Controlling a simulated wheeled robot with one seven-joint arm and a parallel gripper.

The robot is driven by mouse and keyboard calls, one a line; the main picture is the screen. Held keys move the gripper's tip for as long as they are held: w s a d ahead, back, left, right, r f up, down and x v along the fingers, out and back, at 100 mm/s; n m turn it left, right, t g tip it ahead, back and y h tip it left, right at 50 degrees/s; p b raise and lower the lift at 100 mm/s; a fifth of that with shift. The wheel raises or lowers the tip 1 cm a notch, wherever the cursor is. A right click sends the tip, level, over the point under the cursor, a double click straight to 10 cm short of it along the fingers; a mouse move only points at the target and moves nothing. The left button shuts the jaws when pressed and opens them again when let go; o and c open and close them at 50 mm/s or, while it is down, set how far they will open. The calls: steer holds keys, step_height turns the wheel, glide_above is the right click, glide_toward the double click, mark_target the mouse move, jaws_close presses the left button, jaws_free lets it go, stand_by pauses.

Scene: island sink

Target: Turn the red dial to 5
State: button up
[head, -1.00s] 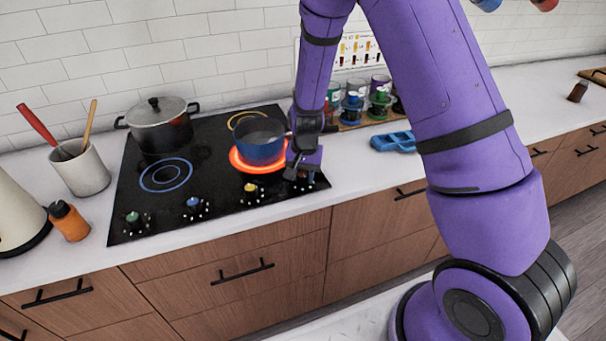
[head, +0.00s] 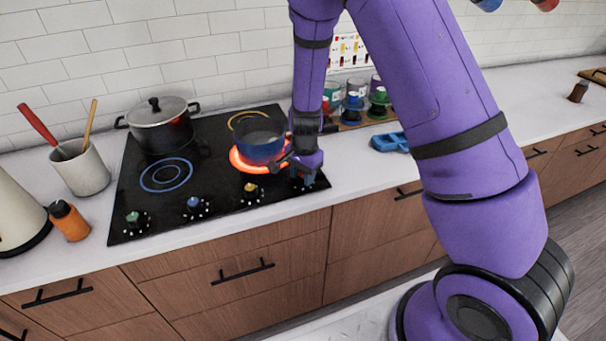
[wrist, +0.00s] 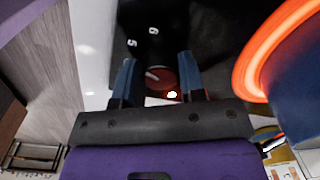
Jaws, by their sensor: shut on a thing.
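In the head view my gripper (head: 303,172) is low over the cooktop's right front corner and hides the red dial there.
A blue pot (head: 260,148) stands on a glowing red burner (head: 236,160) close to the left of my gripper. Yellow (head: 250,188), blue (head: 194,204) and green (head: 133,219) dials line the front edge. A lidded pot (head: 158,128) stands at the back left.

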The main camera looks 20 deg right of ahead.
steer(key=o, duration=0.9)
steer(key=r, duration=1.1)
steer(key=shift+s+d, duration=0.1)
steer(key=shift+s, duration=0.1)
steer(key=shift+f, duration=0.1)
